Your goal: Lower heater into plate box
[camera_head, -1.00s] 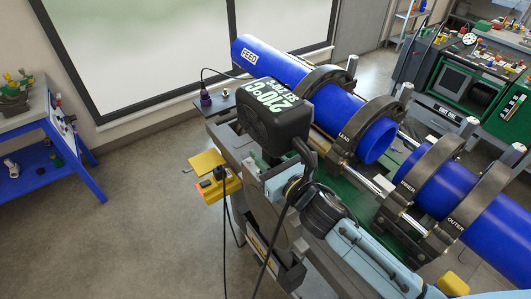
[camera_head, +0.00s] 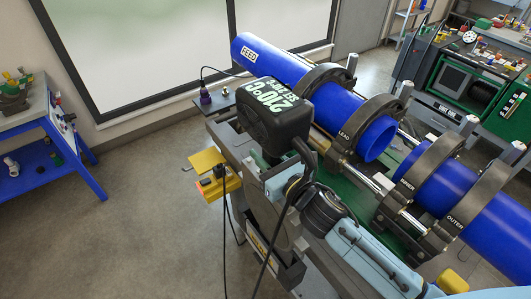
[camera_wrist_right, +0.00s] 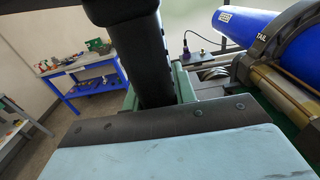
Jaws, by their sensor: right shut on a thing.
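The heater (camera_head: 275,118) is a black block with white "210°C" lettering, tilted over the left end of the cart in the head view. My right gripper (camera_head: 292,170) is shut on its dark handle, just below and right of the block. In the right wrist view the black handle (camera_wrist_right: 155,55) stands up in front of my gripper (camera_wrist_right: 160,105). Green and grey cart parts show below the heater, but I cannot clearly tell the plate box; the heater and my arm cover much of that area. My left gripper is out of view.
Blue pipes (camera_head: 262,55) lie in dark clamps (camera_head: 340,125) close to the right of the heater. A yellow box (camera_head: 220,187) hangs on the cart's left side. Black cables trail below my gripper. A blue bench (camera_head: 75,165) stands far left, with clear floor between.

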